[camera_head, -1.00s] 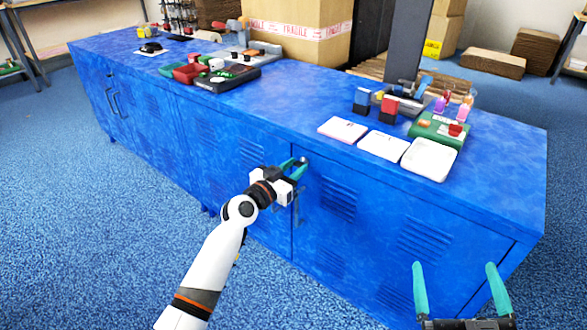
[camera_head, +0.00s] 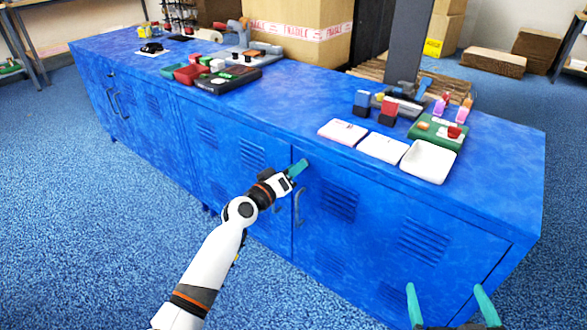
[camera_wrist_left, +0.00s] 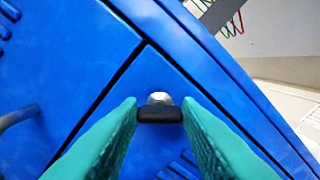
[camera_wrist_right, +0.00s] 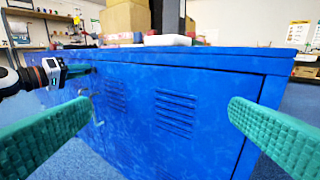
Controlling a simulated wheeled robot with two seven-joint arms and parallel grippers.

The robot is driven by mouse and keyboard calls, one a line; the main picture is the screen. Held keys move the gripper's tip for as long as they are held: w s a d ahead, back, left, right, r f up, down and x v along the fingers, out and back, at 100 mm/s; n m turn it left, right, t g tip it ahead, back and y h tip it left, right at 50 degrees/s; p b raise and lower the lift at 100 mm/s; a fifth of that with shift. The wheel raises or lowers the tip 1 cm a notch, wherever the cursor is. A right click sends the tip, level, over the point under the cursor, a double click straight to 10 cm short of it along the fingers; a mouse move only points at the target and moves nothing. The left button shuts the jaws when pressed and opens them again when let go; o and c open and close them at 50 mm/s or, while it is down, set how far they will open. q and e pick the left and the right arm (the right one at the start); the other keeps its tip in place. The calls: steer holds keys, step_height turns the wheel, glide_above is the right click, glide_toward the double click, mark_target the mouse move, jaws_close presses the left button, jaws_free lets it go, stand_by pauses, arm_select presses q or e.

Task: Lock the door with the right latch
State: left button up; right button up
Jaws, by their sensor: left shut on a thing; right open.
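The blue cabinet's right door (camera_head: 375,225) lies flush in its frame, with a thin gap along its left edge. The right latch (camera_wrist_left: 160,113) is at that door's upper corner: a black bar beside a round silver boss. My left gripper (camera_head: 299,167) is at this corner. In the left wrist view its teal fingers (camera_wrist_left: 161,112) are shut on the black bar, one on each side. The fingers hide the latch in the head view. My right gripper (camera_head: 446,295) is open and empty, in front of the door's lower right; its fingers stand wide apart in the right wrist view (camera_wrist_right: 160,115).
A curved handle (camera_head: 298,207) sits below the latch. White trays (camera_head: 428,161), a green tray and small tools stand on the cabinet top near its front edge. Cartons (camera_head: 300,30) stand behind. The blue floor in front is clear.

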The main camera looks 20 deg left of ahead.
arm_select(q)
steer(key=shift+a+f+n+p, duration=0.1)
steer(key=shift+n+p, duration=0.45)
steer(key=shift+n, duration=1.9)
steer(key=shift+f+n+p, duration=0.1)
steer(key=shift+n+p, duration=0.4)
steer(key=shift+n, duration=1.95)
arm_select(e)
steer(key=s+d+f+g+h, duration=0.1)
steer(key=s+d+f+g, duration=0.1)
steer(key=s+f+g, duration=0.2)
steer(key=shift+d+f+g+h, duration=0.15)
steer(key=shift+f+g+h, duration=0.25)
steer(key=shift+f+g, duration=0.95)
steer(key=shift+s+f+t, duration=0.15)
steer(key=shift+f+t, duration=0.2)
steer(key=shift+f, duration=0.05)
arm_select(q)
steer(key=o, duration=1)
